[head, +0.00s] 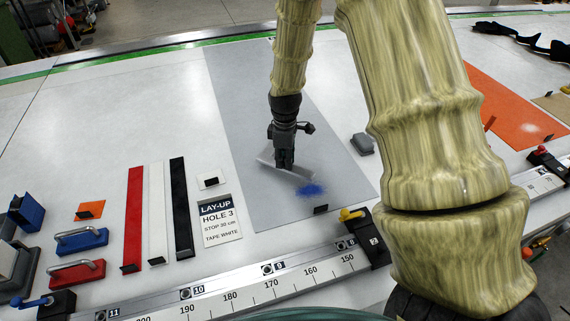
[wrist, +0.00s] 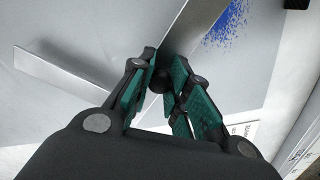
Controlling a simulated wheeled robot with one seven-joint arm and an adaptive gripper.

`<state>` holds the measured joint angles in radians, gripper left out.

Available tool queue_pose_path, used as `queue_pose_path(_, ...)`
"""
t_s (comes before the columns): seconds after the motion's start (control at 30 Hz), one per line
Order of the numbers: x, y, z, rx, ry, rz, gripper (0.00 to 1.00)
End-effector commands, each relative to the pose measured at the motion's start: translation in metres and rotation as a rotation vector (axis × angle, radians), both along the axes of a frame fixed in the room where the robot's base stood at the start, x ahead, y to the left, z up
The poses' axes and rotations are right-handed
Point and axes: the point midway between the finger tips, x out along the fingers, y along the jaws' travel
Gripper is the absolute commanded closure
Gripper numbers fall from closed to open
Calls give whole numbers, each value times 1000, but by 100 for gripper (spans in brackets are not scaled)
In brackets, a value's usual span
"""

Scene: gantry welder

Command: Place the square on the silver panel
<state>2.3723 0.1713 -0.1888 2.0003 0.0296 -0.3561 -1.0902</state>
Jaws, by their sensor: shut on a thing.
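The silver-grey panel (head: 235,95) lies flat on the white table, with a blue sprayed patch (head: 310,189) near its front end. My gripper (head: 284,163) is over the front half of this panel, pointing down, just behind the blue patch. It is shut on the square (head: 303,174), a thin, shiny metal piece with two arms. In the wrist view, one arm of the square (wrist: 60,77) runs left and the other runs up and right from between the fingers (wrist: 160,80). The fingers hide its corner. I cannot tell whether the square touches the panel.
Red, white and black strips (head: 180,205) and a LAY-UP card (head: 217,220) lie left of the panel. A numbered ruler rail (head: 235,297) runs along the front. A small grey block (head: 362,144) sits at the panel's right edge. An orange sheet (head: 505,105) lies farther right.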

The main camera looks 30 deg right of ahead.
Motion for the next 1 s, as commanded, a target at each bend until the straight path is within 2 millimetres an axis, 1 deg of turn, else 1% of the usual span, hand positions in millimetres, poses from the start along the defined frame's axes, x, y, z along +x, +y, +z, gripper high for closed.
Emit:
queue_pose_path(0.2,0,0,-22,1,2,0,100)
queue_pose_path(0.3,1,0,-29,0,0,0,100)
queue_pose_path(0.77,0,0,-36,1,1,-1,100)
queue_pose_path(0.8,0,0,-35,1,1,-1,76)
queue_pose_path(0.9,0,-1,-35,1,1,-1,60)
queue_pose_path(1.0,0,-1,-35,1,1,-1,60)
